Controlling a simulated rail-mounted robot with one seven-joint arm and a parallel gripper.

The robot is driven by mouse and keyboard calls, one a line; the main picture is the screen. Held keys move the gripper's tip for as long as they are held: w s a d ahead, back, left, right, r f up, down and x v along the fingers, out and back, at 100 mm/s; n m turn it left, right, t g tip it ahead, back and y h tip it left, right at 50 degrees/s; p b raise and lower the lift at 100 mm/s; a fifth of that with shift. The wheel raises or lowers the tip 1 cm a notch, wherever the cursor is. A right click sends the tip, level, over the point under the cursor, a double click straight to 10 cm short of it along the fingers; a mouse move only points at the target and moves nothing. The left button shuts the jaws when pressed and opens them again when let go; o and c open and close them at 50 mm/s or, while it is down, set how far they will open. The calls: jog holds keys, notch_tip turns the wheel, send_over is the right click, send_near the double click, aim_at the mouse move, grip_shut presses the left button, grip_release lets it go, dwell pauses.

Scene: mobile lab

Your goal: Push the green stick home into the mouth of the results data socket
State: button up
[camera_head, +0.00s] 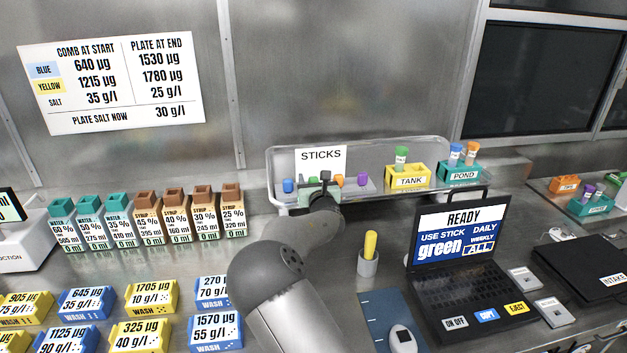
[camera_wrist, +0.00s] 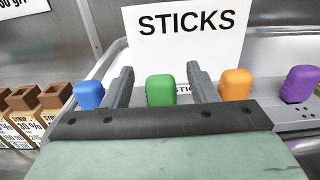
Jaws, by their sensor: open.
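The green stick (camera_wrist: 161,90) stands in the row at the sticks rack, between a blue stick (camera_wrist: 89,95) and an orange stick (camera_wrist: 235,85). In the wrist view my gripper (camera_wrist: 160,70) is open, with one finger on each side of the green stick and a gap to both. Whether the fingers are level with it in depth is unclear. In the head view my gripper (camera_head: 325,185) is at the rack and partly covers the row. The laptop (camera_head: 462,235) shows "READY", "USE STICK" and "green". I cannot make out the mouth of the results data socket.
A purple stick (camera_wrist: 299,84) stands further right. The STICKS sign (camera_head: 321,159) is behind the row. Yellow TANK (camera_head: 408,181) and teal POND (camera_head: 459,175) holders stand to the right on the shelf. A yellow-topped piece in a grey cup (camera_head: 368,264) stands left of the laptop.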

jog(key=shift+w, duration=0.2)
jog(key=c, duration=1)
jog(key=shift+c, duration=0.2)
